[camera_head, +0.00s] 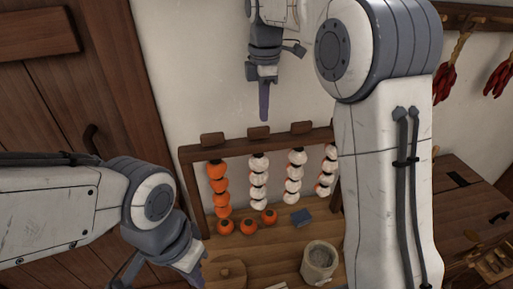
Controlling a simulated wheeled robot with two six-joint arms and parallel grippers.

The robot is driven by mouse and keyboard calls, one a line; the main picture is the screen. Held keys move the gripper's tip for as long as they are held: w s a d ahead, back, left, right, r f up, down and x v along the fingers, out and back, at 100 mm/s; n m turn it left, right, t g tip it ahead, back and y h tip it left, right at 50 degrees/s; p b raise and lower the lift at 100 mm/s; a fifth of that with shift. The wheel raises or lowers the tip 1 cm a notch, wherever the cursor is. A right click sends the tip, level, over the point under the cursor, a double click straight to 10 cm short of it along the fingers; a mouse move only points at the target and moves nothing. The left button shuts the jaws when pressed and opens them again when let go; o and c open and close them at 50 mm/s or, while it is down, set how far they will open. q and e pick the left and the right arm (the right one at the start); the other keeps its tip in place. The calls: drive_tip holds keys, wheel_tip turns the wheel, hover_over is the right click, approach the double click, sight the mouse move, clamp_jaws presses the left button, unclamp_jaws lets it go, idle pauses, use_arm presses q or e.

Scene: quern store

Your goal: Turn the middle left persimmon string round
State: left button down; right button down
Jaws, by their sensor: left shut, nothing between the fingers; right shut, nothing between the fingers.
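A wooden rack (228,149) stands on a wooden bench and holds several hanging persimmon strings. The leftmost string (219,190) shows orange. The middle left string (259,180) shows whitish, with little orange visible. The middle right string (294,176) is whitish with orange at its left edge. The rightmost string (327,172) looks similar and is partly hidden by my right arm. My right gripper (264,112) is shut and empty, pointing down above and behind the rack's top bar. My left gripper (195,278) is shut and empty, low at the left, apart from the strings.
Loose orange persimmons (250,227) and a small blue block (301,217) lie below the strings. A stone pot (319,262) and a round wooden lid (225,272) are nearer. Red chillies (445,82) hang at right above a wooden chest (468,200). A door (70,110) is left.

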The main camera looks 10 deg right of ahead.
drive_tip(key=shift+f, duration=0.15)
drive_tip(key=shift+f+b, duration=1.1)
drive_tip(key=shift+f, duration=0.7)
